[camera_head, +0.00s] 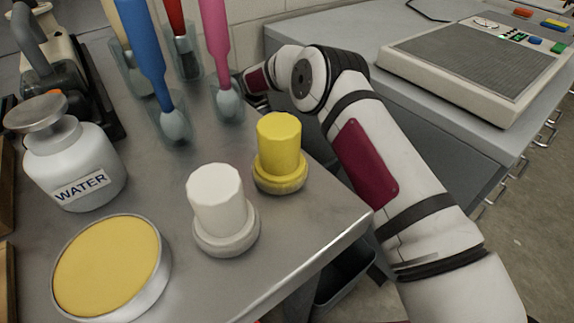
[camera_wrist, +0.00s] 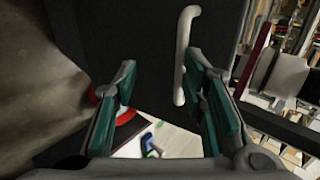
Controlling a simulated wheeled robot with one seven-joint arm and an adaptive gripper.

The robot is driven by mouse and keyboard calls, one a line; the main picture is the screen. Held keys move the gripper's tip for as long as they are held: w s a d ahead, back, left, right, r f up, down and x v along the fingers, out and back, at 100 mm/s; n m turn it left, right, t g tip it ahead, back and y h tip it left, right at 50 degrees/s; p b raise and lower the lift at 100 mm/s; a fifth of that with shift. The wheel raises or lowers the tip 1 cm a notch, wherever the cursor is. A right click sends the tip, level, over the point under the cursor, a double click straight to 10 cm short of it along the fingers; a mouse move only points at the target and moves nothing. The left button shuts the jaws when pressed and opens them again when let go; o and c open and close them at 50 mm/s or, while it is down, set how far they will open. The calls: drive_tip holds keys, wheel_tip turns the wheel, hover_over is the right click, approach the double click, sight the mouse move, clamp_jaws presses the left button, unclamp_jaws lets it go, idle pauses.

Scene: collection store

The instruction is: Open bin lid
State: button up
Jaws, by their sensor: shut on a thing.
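In the wrist view, my gripper (camera_wrist: 160,64) shows two fingers with green pads, with a visible gap between them. A pale curved handle (camera_wrist: 185,50) stands between the tips, close against the right finger. My gripper is shut on this handle, though the contact is partly hidden. A dark flat panel (camera_wrist: 150,30) lies behind the handle; I cannot tell whether it is the bin lid. In the head view, my arm reaches away past the table's right edge, and my gripper is hidden. A dark, bin-like container (camera_head: 345,280) shows partly below the table edge.
The metal table (camera_head: 300,215) holds a white water jar (camera_head: 75,160), a yellow-topped round dish (camera_head: 110,265), white (camera_head: 220,210) and yellow (camera_head: 280,150) capped jars, and several coloured tools in holders. A grey counter (camera_head: 350,35) with drawers stands right of my arm.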

wheel_tip(320, 180, up, 9)
drive_tip(key=shift+r, duration=0.2)
drive_tip(key=shift+s, duration=0.1)
drive_tip(key=shift+c, duration=0.6)
